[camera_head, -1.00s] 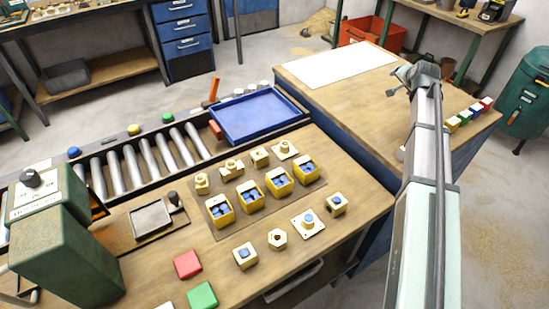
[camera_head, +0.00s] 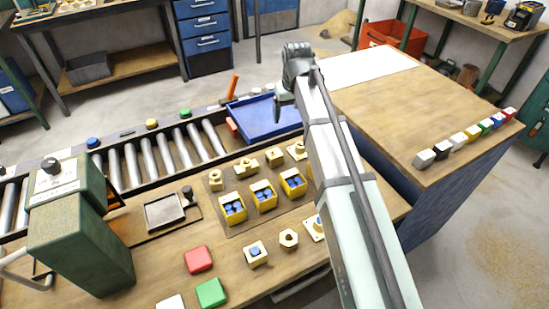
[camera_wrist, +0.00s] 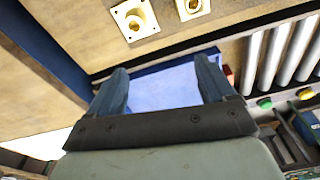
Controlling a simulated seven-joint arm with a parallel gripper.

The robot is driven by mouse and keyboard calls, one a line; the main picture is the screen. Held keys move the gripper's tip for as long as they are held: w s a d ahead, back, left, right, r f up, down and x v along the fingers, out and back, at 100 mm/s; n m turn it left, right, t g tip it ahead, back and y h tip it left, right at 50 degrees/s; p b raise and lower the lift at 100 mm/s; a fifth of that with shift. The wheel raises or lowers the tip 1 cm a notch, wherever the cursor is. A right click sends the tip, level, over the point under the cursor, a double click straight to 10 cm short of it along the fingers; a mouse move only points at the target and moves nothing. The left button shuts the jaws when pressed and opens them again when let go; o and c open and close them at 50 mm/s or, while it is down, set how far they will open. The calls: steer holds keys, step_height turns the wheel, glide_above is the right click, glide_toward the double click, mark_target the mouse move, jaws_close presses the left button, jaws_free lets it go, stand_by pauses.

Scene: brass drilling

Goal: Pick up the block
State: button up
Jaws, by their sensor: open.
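My gripper (camera_head: 280,98) hangs above the blue tray (camera_head: 262,119) in the head view, partly hidden by its own wrist. In the wrist view its two fingers (camera_wrist: 162,64) are apart with nothing between them, and the tray floor lies below. A red block (camera_head: 198,259), a green block (camera_head: 211,293) and a white block (camera_head: 170,303) lie on the front bench. Which block is meant cannot be told.
A roller conveyor (camera_head: 165,152) runs left of the tray. Yellow bins (camera_head: 264,196) with blue pieces and several brass parts stand on the front bench. A green machine (camera_head: 82,235) stands at left. A white sheet (camera_head: 365,67) lies on the right bench.

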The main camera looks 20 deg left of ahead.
steer(key=n+g, duration=0.1)
steer(key=n, duration=0.1)
glide_above(274, 153)
steer(key=shift+h, duration=0.4)
steer(key=f, duration=0.8)
steer(key=shift+w, duration=0.3)
steer(key=shift+s+d+f, duration=0.1)
steer(key=shift+s+f, duration=0.05)
steer(key=shift+f, duration=1.15)
steer(key=shift+s+f, duration=0.15)
steer(key=shift+f, duration=1.15)
steer(key=shift+c, duration=0.5)
jaws_close()
steer(key=shift+r, duration=0.1)
